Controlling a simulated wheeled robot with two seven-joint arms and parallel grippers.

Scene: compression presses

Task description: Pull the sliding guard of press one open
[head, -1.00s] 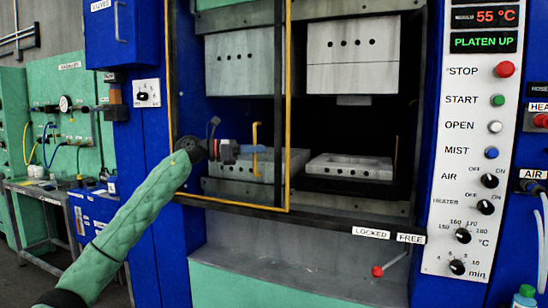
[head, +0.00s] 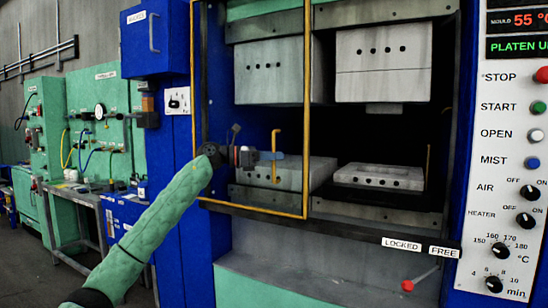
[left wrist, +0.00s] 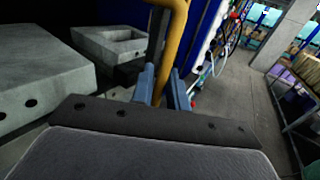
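The sliding guard is a yellow-edged, see-through frame (head: 308,110) over the left half of the press opening. Its yellow upright handle (head: 276,140) stands near the middle of the guard and also shows in the left wrist view (left wrist: 172,35). My left gripper (head: 274,156) reaches in from the left at handle height. In the left wrist view its two blue fingers (left wrist: 165,88) lie close on both sides of the handle and appear shut on it. The right gripper is in neither view.
Below the opening are LOCKED (head: 402,244) and FREE (head: 444,251) labels and a red-knobbed lever (head: 408,285). The right half of the opening is uncovered, with a lower mould block (head: 380,177) inside. A control panel (head: 510,200) stands at the right.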

